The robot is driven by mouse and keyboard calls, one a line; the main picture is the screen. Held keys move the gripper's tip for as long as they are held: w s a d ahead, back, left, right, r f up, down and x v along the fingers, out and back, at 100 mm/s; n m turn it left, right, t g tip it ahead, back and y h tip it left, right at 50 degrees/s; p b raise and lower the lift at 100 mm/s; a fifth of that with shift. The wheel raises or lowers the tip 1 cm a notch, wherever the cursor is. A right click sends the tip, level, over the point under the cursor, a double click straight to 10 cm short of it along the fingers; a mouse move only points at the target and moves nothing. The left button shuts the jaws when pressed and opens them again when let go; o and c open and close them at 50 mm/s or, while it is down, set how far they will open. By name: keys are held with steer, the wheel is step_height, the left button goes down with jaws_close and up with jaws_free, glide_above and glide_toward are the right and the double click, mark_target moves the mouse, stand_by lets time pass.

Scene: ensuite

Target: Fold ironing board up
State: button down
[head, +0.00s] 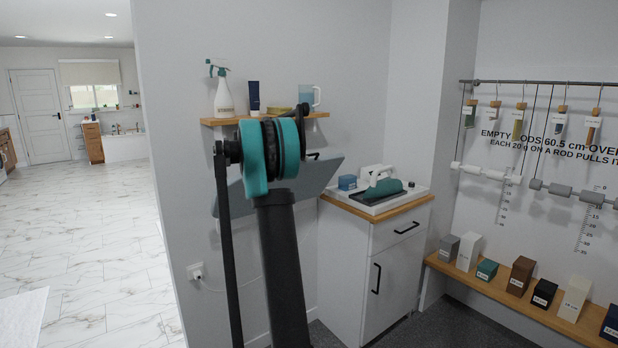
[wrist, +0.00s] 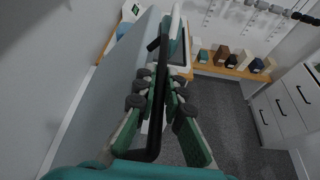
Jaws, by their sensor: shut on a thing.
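The ironing board is a grey-blue panel (head: 316,177) below the wall shelf in the head view. It is tilted, and my arm covers its middle. In the wrist view the board (wrist: 108,95) runs along the left of my gripper. A black bar handle (wrist: 153,148) stands at its edge; a small dark piece of it also shows at the board's top edge in the head view. My gripper (wrist: 165,82) is shut on this handle, with the green fingers on either side of it. In the head view the gripper is hidden behind my arm.
A white cabinet (head: 375,270) with a tray and iron stands right of the board. A wooden shelf (head: 215,122) with a spray bottle and jug is above it. A wall socket (head: 196,271) with a cord is below. A low bench (head: 500,290) with several boxes lies right.

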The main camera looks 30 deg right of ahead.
steer(key=w+r, duration=0.4)
steer(key=w, duration=0.3)
steer(key=shift+w+a+r, duration=0.15)
steer(key=shift+a+r, duration=0.1)
steer(key=shift+a, duration=0.1)
steer(key=c, duration=1.6)
jaws_free()
steer(key=v, duration=1.2)
